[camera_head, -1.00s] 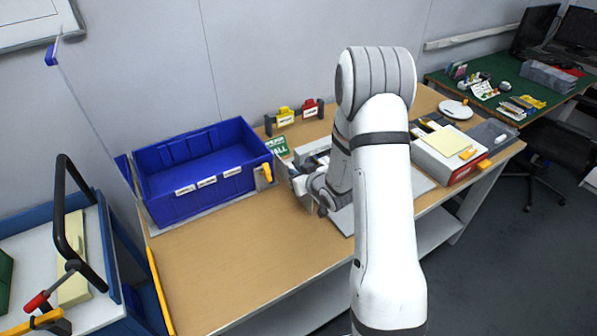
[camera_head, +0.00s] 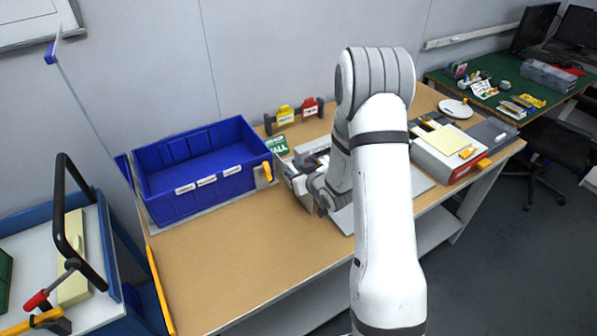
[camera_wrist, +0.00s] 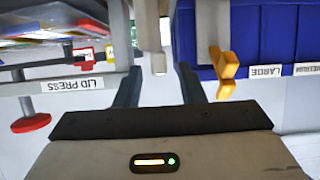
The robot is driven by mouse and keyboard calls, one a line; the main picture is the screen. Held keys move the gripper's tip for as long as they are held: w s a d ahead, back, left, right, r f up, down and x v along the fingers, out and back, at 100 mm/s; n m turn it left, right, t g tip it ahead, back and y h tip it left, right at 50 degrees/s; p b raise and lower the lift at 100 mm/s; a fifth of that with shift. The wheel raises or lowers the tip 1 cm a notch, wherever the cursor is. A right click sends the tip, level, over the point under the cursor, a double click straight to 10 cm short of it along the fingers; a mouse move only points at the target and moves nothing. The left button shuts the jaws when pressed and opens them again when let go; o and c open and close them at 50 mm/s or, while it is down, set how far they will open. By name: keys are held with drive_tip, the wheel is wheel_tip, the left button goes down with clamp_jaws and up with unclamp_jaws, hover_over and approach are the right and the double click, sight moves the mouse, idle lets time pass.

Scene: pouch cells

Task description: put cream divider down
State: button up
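My gripper (camera_wrist: 159,70) shows two dark fingers standing apart in the wrist view, and I see nothing clamped between them. A pale post (camera_wrist: 158,62) shows between and beyond the fingertips; I cannot tell what it belongs to. In the head view my arm largely hides the gripper, which is over the wooden bench beside the blue bin. I cannot tell for sure which thing is the cream divider. A flat cream piece (camera_head: 447,143) lies on a white box at the right of the bench. Another long cream piece (camera_head: 74,270) lies on the trolley at the left.
The blue bin (camera_head: 203,200) stands at the back left of the bench, with a yellow catch (camera_wrist: 222,70) close to the fingers. A unit labelled LID PRESS (camera_wrist: 72,86) is at the wrist view's left. The bench's front left (camera_head: 230,265) is clear.

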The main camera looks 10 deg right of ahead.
drive_tip(key=s+d+r+m+g+h+b, duration=0.15)
drive_tip(key=s+d+r+h, duration=0.35)
drive_tip(key=s+r, duration=0.6)
drive_tip(key=s+a+r+m+g, duration=0.1)
drive_tip(key=s+r+g, duration=0.3)
drive_tip(key=s, duration=0.7)
drive_tip(key=s+a+r+m+g, duration=0.1)
drive_tip(key=s+a+r+g, duration=0.2)
drive_tip(key=s, duration=0.9)
drive_tip(key=shift+r+g, duration=0.55)
drive_tip(key=shift+r, duration=0.1)
drive_tip(key=shift+d+m, duration=0.15)
drive_tip(key=shift+m, duration=0.2)
